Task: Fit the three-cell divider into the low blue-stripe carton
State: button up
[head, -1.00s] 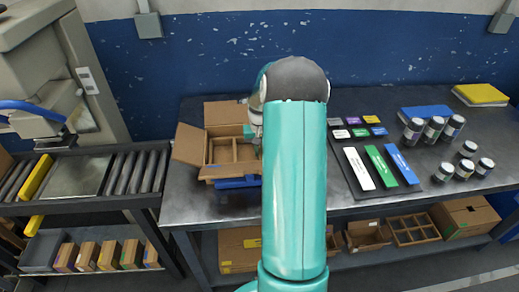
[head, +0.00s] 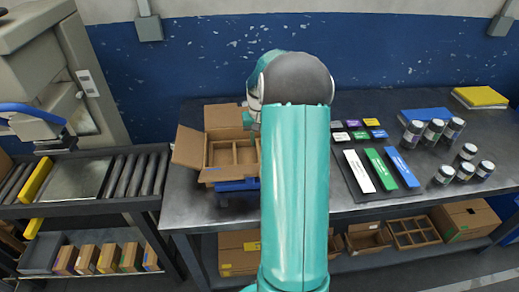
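An open cardboard carton (head: 188,148) with its flaps spread stands on the left part of the workbench. A cardboard divider (head: 232,152) sits inside it, with cells showing; its right end is hidden behind my arm. I cannot tell whether it is fully seated. A blue piece (head: 238,185) shows at the carton's front, partly behind my arm. My gripper (head: 250,121) is above the carton's back right side, mostly hidden by my teal arm. Its fingers are too small and covered to show whether they are open, and I see nothing held.
Coloured labels (head: 384,167) lie on a dark mat right of my arm. Several jars (head: 433,130) stand farther right, near blue and yellow pads (head: 480,96). A roller conveyor (head: 125,174) is at left. Cartons (head: 412,231) lie on the lower shelf.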

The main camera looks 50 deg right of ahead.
notch_tip(320, 180, up, 6)
jog(key=s+a+r+n+t, duration=0.1)
jog(key=a+r, duration=0.3)
jog(key=a, duration=0.3)
jog(key=a+r+n+h, duration=0.1)
jog(key=a+r, duration=0.3)
jog(key=a, duration=0.3)
jog(key=s+a+r+n+t, duration=0.1)
jog(key=a+r+n, duration=0.1)
jog(key=a+r, duration=0.35)
jog(key=s+a+n+t, duration=0.1)
jog(key=s+a+n, duration=0.1)
jog(key=s+a, duration=0.5)
jog(key=s+a+n+t+y, duration=0.1)
jog(key=s+a+n+t, duration=0.1)
jog(key=s+a, duration=0.6)
jog(key=a+f, duration=0.1)
jog(key=a, duration=0.3)
jog(key=shift+a+t, duration=0.2)
jog(key=shift+t, duration=0.1)
